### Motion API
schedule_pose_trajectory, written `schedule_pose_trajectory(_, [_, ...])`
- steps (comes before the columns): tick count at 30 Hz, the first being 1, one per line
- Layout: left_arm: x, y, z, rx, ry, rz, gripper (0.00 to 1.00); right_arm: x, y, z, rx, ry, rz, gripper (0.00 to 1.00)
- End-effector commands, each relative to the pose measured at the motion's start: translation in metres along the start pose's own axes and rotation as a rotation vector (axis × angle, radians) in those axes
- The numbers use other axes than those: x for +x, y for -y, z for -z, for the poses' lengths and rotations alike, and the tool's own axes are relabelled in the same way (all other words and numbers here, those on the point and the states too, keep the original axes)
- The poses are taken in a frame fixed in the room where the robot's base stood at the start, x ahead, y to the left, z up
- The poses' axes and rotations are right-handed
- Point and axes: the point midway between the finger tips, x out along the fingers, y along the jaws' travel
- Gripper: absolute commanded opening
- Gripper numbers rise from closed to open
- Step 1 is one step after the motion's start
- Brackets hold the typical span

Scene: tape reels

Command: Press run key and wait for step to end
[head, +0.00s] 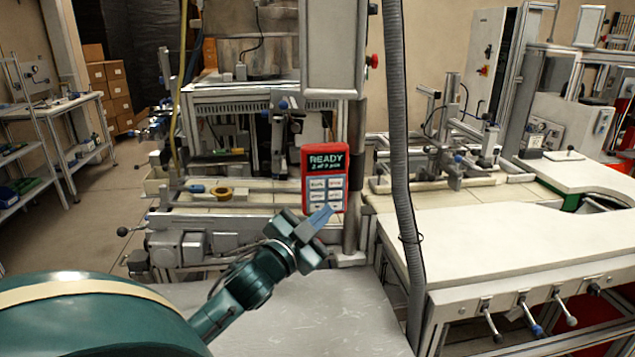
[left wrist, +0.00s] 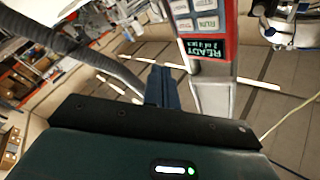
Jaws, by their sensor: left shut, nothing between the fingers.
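A red control box (head: 308,170) hangs on a post at the middle of the head view. Several pale keys sit below the screen. The upper left key (head: 316,184) seems to be labelled RUN; it also shows upside down in the left wrist view (left wrist: 207,23). My left gripper (head: 321,216) is shut and empty, its tips at the box's lower edge in the picture. In the left wrist view its fingers (left wrist: 162,84) appear beside the box, apart from the keys.
A ribbed grey hose (head: 398,150) hangs right of the box. A machine frame with a brass-coloured ring (head: 224,193) stands behind my arm. A white worktable (head: 500,235) with clamp levers is at the right. A grey surface (head: 300,315) lies below my gripper.

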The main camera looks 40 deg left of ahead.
Motion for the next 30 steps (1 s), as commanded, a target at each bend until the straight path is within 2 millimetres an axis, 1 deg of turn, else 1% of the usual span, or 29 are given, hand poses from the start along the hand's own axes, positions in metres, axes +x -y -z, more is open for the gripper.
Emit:
schedule_pose_trajectory(7, [0.001,0.000,0.000,0.000,0.000,0.000,0.00,0.000,0.000,0.000,0.000,0.000,0.000,0.97])
schedule_pose_trajectory(11, [0.005,0.003,-0.004,0.001,-0.001,0.000,0.00,0.001,0.000,-0.001,-0.001,-0.003,0.001,0.97])
schedule_pose_trajectory(14, [0.012,0.007,-0.010,0.003,0.000,0.000,0.00,0.003,0.001,-0.002,-0.002,-0.007,0.003,0.97])
schedule_pose_trajectory(24, [0.045,0.033,-0.033,0.003,0.000,0.001,0.00,0.007,0.003,0.000,-0.010,-0.031,0.014,0.97])
schedule_pose_trajectory(30, [0.058,0.042,-0.042,0.000,0.001,0.000,0.00,0.005,0.005,0.002,-0.012,-0.031,0.018,0.97])
